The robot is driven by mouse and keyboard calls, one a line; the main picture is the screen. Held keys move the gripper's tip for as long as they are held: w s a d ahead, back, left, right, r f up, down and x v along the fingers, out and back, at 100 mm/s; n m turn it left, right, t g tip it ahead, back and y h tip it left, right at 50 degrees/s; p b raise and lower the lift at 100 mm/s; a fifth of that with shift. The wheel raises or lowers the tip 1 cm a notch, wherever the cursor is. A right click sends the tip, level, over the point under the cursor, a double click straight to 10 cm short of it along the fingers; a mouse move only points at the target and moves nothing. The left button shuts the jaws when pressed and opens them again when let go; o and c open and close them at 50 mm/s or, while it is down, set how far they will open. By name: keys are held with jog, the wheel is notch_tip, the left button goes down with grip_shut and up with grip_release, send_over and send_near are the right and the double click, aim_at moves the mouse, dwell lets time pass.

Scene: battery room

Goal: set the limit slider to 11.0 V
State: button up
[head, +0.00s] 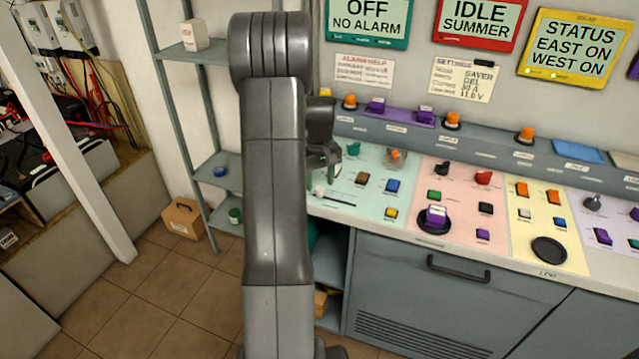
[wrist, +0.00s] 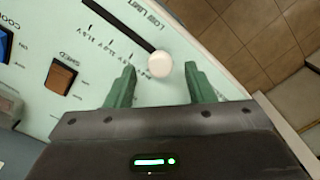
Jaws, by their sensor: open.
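The limit slider is a round white knob (wrist: 159,64) at the end of a black slot (wrist: 118,24) marked LOW LIMIT in the wrist view. Small voltage ticks (wrist: 115,45) run beside the slot; their figures are too blurred to read surely. The knob is at the slot's end nearest the panel edge. My gripper (wrist: 160,67) is open, with one green finger on each side of the knob and a gap on both sides. In the head view my gripper (head: 330,158) is over the pale green panel, and the slot (head: 340,201) shows below it.
An orange-brown SHED button (wrist: 61,76) and a blue button (wrist: 5,42) lie left of the slider. More buttons and knobs cover the console to the right. A settings note (head: 464,79) on the wall reads 11.0 V at its end. Shelves (head: 215,165) stand left.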

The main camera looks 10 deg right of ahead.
jog(key=shift+f, duration=1)
grip_shut()
jog(key=s+d, duration=0.2)
jog(key=d, duration=0.1)
jog(key=s+d+b, duration=0.1)
jog(key=d, duration=0.1)
jog(key=shift+s, duration=0.2)
grip_release()
